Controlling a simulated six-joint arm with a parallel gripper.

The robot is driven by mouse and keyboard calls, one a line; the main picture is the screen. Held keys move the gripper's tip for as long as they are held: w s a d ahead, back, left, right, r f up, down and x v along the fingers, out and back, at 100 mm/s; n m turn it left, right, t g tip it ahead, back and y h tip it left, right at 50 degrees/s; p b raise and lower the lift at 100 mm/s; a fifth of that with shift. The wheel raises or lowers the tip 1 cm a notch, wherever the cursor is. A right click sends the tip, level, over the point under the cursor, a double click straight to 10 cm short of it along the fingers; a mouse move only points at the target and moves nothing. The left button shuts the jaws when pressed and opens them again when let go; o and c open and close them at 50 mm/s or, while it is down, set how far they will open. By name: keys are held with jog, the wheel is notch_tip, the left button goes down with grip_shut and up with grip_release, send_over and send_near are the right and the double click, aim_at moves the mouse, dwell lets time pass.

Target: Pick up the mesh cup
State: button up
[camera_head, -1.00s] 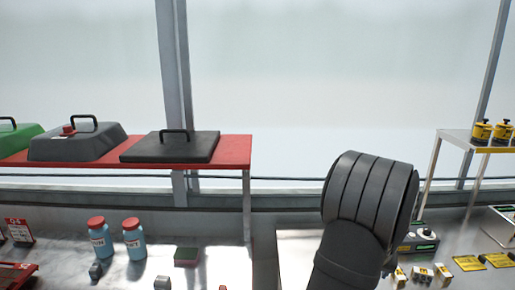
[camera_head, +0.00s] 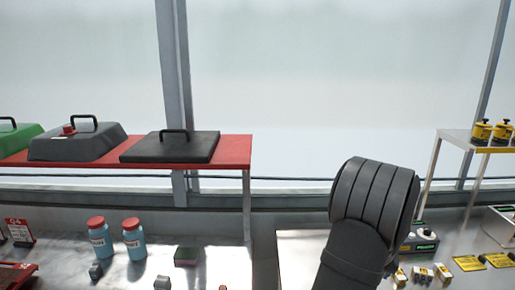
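I cannot make out a mesh cup in the head view. A dark ribbed link of my own arm rises from the bottom edge, right of centre, and covers part of the bench behind it. My gripper is outside the picture, so its fingers and anything in them are hidden.
A red shelf (camera_head: 230,152) at left bears a flat black lid (camera_head: 170,147), a grey cover (camera_head: 77,145) and a green one (camera_head: 18,138). Below are two blue bottles (camera_head: 134,243) (camera_head: 101,243). At right, a raised shelf (camera_head: 458,138) holds yellow containers (camera_head: 482,132).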

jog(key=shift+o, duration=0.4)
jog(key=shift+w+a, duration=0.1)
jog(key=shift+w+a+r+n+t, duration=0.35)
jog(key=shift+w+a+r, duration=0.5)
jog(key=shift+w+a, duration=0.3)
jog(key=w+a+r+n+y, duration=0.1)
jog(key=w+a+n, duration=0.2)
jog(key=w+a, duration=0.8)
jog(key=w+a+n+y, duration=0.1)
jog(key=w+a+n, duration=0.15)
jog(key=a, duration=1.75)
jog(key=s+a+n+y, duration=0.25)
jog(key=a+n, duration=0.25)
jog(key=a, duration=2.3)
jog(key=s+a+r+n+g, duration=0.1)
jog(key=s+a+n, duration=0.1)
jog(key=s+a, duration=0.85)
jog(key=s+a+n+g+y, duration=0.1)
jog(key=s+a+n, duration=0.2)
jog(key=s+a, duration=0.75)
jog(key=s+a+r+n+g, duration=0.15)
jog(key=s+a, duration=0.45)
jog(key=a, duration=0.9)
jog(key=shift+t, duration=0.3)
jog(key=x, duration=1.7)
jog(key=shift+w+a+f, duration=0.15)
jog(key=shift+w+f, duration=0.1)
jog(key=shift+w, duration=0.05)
